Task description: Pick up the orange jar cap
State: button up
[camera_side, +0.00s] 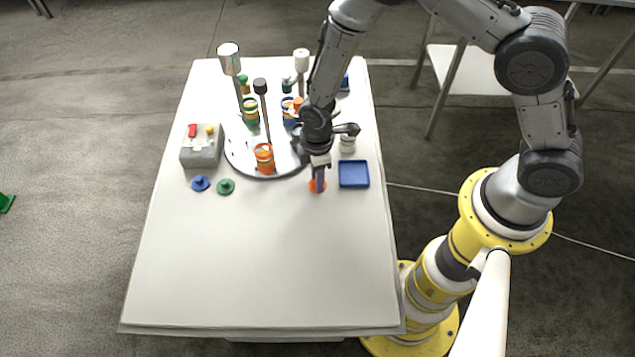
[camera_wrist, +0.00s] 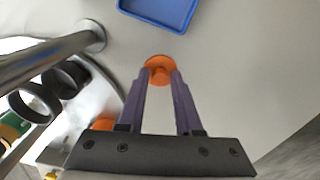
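The orange jar cap (camera_side: 317,186) lies on the white table, left of the blue tray, with my gripper (camera_side: 319,182) right above it, pointing down. In the wrist view the cap (camera_wrist: 157,63) is a round disc with a small knob, at the far end of the fingers. My two purple fingers (camera_wrist: 160,76) stand apart, one on each side of the knob, with their tips at the cap. Whether the tips touch the knob is hard to see. The cap appears to rest on the table.
The blue tray (camera_side: 353,174) lies close to the right. A round platform (camera_side: 238,153) with an orange-banded jar (camera_side: 265,158) stands to the left. Blue (camera_side: 200,183) and green (camera_side: 225,186) caps and a grey button box (camera_side: 202,148) lie farther left. The front table is clear.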

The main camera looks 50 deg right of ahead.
grip_shut()
jog(key=shift+r, duration=0.2)
